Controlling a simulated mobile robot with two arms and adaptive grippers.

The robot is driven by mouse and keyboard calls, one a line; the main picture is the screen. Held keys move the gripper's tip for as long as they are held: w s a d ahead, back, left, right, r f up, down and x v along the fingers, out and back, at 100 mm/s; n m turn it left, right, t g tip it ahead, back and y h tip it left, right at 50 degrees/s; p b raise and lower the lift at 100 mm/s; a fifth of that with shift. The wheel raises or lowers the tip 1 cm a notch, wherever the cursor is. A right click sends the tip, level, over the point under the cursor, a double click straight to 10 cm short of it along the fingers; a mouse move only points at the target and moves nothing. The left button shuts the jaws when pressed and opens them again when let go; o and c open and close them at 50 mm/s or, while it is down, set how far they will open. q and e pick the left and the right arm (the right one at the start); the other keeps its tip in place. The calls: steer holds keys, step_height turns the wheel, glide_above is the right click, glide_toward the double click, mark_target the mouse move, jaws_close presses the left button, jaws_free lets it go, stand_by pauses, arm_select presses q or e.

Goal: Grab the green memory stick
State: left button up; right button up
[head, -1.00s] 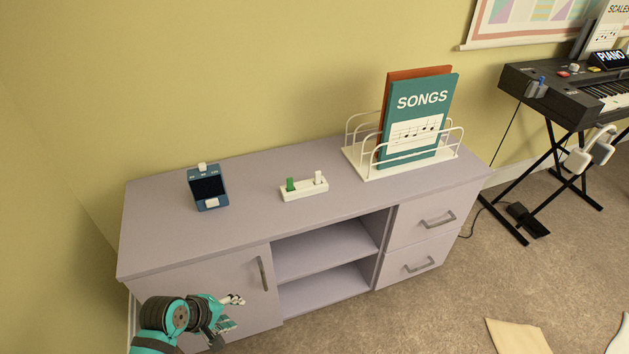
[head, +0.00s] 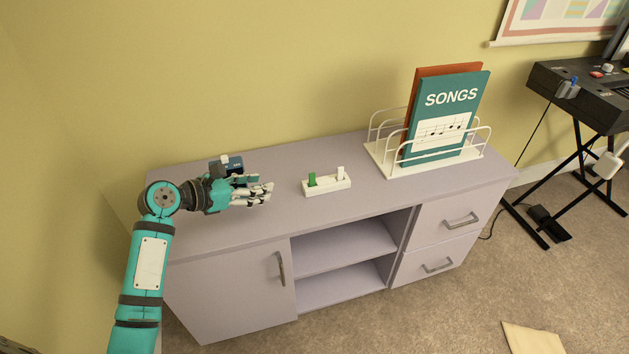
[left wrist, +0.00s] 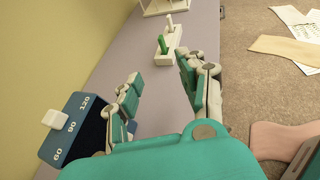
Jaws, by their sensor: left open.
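The green memory stick (head: 312,180) stands upright in a white holder (head: 328,189) on the cabinet top, left of a white stick (head: 340,173). The green stick also shows in the left wrist view (left wrist: 163,45), ahead of the fingers. My left gripper (head: 266,191) is open and empty above the cabinet top, a short way left of the holder and pointing towards it. Its two fingers show apart in the left wrist view (left wrist: 160,88). My right gripper is not in view.
A blue metronome-like device (head: 232,164) stands just behind my left gripper, partly hidden by it. A white wire rack (head: 385,168) with a SONGS book (head: 440,120) stands to the right. The cabinet top (head: 290,215) is clear in front of the holder.

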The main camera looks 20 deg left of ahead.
mark_target(310, 175)
arm_select(q)
steer(key=b+x, duration=0.3)
steer(key=x, duration=0.9)
steer(key=shift+w+r+b, duration=0.15)
steer(key=shift+w+b, duration=0.05)
steer(key=shift+b, duration=0.15)
steer(key=shift+w+d, duration=0.2)
steer(key=shift+d, duration=0.05)
steer(key=b+x, duration=0.2)
steer(key=x, duration=0.1)
steer(key=shift+w+d, duration=0.2)
steer(key=shift+d, duration=0.2)
steer(key=shift+w+d, duration=0.2)
steer(key=shift+w, duration=0.2)
jaws_close()
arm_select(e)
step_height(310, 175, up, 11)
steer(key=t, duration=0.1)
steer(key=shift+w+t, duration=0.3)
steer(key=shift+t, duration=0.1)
